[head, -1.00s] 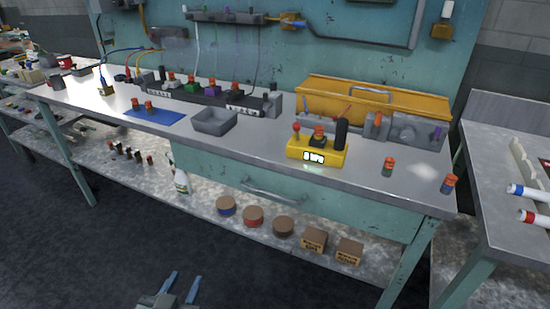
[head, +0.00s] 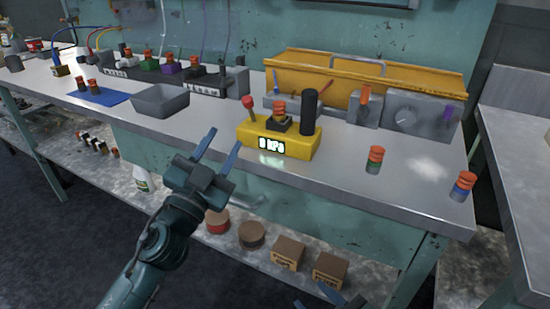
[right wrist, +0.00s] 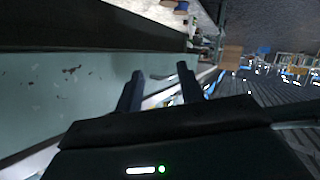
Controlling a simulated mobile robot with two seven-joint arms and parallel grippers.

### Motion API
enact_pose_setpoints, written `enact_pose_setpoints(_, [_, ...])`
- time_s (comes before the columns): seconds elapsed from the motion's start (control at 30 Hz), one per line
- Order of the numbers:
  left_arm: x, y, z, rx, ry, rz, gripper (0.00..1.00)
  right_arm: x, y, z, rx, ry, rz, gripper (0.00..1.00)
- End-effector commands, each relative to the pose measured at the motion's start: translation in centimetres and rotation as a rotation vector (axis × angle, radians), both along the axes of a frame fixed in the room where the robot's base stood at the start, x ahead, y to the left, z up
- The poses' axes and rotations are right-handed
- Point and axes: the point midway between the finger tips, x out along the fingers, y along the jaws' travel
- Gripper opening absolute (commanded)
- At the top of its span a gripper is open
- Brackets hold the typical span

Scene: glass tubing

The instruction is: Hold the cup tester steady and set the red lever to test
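The yellow cup tester (head: 302,148) stands upright near the front edge of the workbench, its lit display reading 0 kPa. Its red-knobbed lever (head: 248,103) stands up at its left end. An orange-red ribbed cup (head: 279,109) sits on its dark middle mount, and a black post (head: 308,112) rises at the right. My left gripper (head: 222,146) is open and empty, to the left of and in front of the tester, apart from it. My right gripper (head: 326,302) barely shows at the bottom edge; in the right wrist view (right wrist: 160,83) its fingers are apart with nothing between them.
A grey tray (head: 160,101) and a blue mat (head: 98,97) with two cups lie left of the tester. Two ribbed cups (head: 375,160) (head: 463,186) stand to its right. Boxes (head: 288,253) sit on the lower shelf.

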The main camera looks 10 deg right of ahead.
Motion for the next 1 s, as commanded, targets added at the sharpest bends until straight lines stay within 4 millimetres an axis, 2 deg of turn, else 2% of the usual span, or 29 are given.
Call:
enact_pose_setpoints(0.33, [0.0, 0.0, 0.0, -0.001, 0.002, 0.001, 0.36, 7.3, 2.4, 2.8, -1.031, -0.226, 0.300, 0.38])
enact_pose_setpoints(0.47, [0.0, 0.0, 0.0, -0.001, 0.002, 0.001, 0.36, 10.0, 3.1, 5.4, -1.465, -0.283, 0.381, 0.38])
enact_pose_setpoints(0.6, [0.0, 0.0, 0.0, -0.001, 0.002, 0.001, 0.36, 12.2, 3.4, 9.2, -1.928, -0.286, 0.426, 0.38])
enact_pose_setpoints(0.8, [0.0, 0.0, 0.0, -0.001, 0.002, 0.001, 0.36, 13.6, 3.0, 15.2, -2.455, -0.164, 0.412, 0.38])
enact_pose_setpoints(0.9, [0.0, 0.0, 0.0, -0.001, 0.002, 0.001, 0.36, 13.7, 2.5, 17.7, -2.606, -0.078, 0.364, 0.38])
enact_pose_setpoints(1.0, [0.0, 0.0, 0.0, -0.001, 0.002, 0.001, 0.36, 13.7, 2.1, 19.3, -2.685, -0.013, 0.318, 0.38])
